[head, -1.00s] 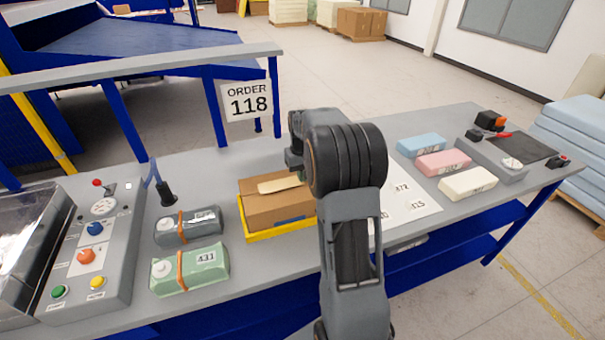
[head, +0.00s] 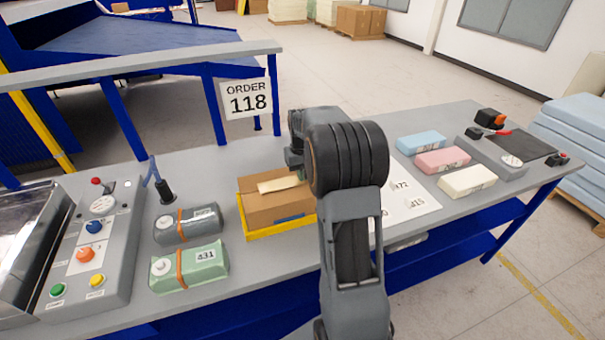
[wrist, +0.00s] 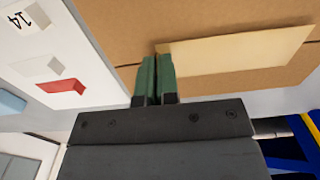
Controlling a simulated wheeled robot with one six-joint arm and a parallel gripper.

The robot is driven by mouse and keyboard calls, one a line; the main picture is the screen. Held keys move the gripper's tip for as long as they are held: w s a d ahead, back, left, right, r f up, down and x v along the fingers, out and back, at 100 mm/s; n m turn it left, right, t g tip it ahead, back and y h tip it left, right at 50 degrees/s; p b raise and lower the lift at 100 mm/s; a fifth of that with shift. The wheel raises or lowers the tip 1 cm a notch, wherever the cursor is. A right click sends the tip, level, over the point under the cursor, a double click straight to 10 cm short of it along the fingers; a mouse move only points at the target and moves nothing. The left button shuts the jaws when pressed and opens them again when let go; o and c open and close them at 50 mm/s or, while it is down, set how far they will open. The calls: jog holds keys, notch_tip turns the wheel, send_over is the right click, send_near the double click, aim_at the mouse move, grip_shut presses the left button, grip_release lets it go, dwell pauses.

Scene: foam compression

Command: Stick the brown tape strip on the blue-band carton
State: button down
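The brown carton (head: 262,212) sits in a yellow tray (head: 277,232) on the bench, with a small blue patch (head: 291,218) on its front side. The light tan tape strip (head: 277,184) is at the carton's top; it also shows in the wrist view (wrist: 240,52) against the brown cardboard. I cannot tell whether it lies fully flat. My gripper (wrist: 157,60) has its green fingers almost together at the strip's left end in the wrist view, and looks shut on that end. In the head view my arm hides the fingertips and the carton's right part.
A button panel (head: 85,250) is farther left. A white sheet (head: 405,205) and blue (head: 421,142), pink (head: 442,160) and cream (head: 467,181) blocks are to the right. An order sign (head: 247,100) stands behind.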

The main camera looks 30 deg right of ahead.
jog(key=shift+s+f, duration=0.1)
jog(key=shift+f, duration=0.4)
dwell(1.5)
jog(key=c, duration=1.3)
grip_release()
jog(key=shift+r, duration=0.1)
jog(key=shift+r+p, duration=2.6)
jog(key=shift+r, duration=0.95)
